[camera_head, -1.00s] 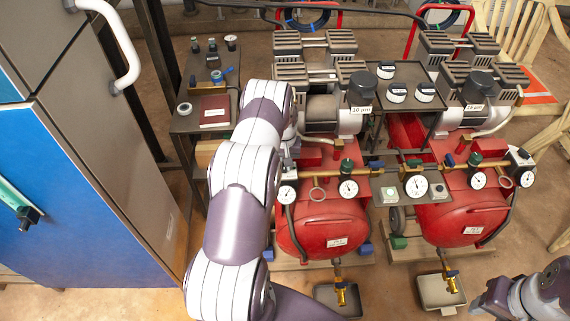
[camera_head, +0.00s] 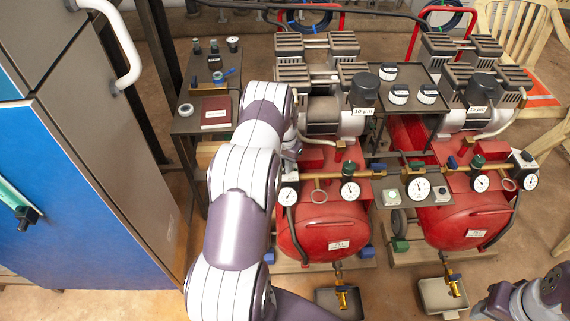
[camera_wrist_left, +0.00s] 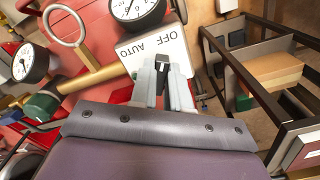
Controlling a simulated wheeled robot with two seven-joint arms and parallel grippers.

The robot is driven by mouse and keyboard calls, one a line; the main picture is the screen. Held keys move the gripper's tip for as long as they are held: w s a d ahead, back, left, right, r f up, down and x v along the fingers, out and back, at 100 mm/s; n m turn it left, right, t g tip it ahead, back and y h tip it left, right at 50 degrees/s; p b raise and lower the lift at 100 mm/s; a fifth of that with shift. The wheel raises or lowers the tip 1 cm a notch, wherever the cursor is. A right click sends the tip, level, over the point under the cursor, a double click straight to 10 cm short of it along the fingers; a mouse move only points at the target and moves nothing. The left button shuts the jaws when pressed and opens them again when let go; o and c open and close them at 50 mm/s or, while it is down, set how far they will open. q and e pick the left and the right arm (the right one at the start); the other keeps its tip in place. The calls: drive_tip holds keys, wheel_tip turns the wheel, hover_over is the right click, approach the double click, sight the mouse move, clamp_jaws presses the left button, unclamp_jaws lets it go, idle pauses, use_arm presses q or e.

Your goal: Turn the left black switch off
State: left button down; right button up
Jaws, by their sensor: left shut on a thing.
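The left black switch (camera_wrist_left: 161,62) sits on a white switch box (camera_wrist_left: 142,47) marked OFF and AUTO, in the left wrist view. My left gripper (camera_wrist_left: 164,80) is shut on the switch, its two grey fingers either side of it. The fingers hide part of the switch, so I cannot tell its exact setting. In the head view, my left arm covers this switch and the fingers. The right compressor's switch box (camera_head: 522,164) shows at the right. My right arm enters at the lower right; its fingertips are not seen.
Two red tanks (camera_head: 326,226) (camera_head: 466,222) carry brass pipes and gauges (camera_head: 350,191) close to the left gripper. A side stand (camera_head: 194,122) holds a dark red book (camera_head: 216,112). A blue and grey cabinet (camera_head: 70,190) stands at the left.

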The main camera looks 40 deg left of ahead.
use_arm(q)
drive_tip(key=c, duration=1.1)
unclamp_jaws()
wheel_tip(320, 180, up, 13)
drive_tip(key=p, duration=0.1)
drive_tip(key=shift+f, duration=0.15)
